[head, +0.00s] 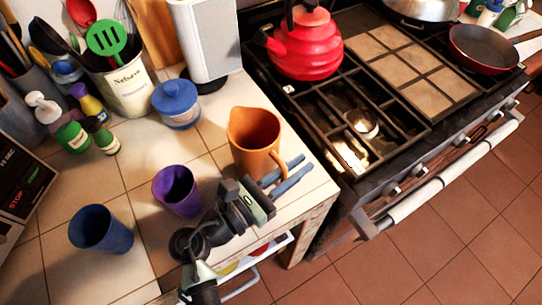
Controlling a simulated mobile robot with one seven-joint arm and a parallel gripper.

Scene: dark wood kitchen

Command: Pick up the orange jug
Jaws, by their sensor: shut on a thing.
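The orange jug (253,135) stands upright, or nearly so, at the right end of the tiled counter, close to the stove. Its handle is on the side toward my gripper. My gripper (287,174) reaches in from below, at the jug's lower right. Its two bluish fingers lie at the handle and are shut on the jug there. The exact contact is partly hidden by the fingers and the gripper body. I cannot tell whether the jug's base is clear of the counter.
A purple cup (177,190) and a blue cup (101,229) stand left of my arm. A blue-lidded jar (177,103) and a utensil crock (127,88) are behind. The stove (400,110) holds a red kettle (306,45) and a pan (484,49). Tiled floor lies front right.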

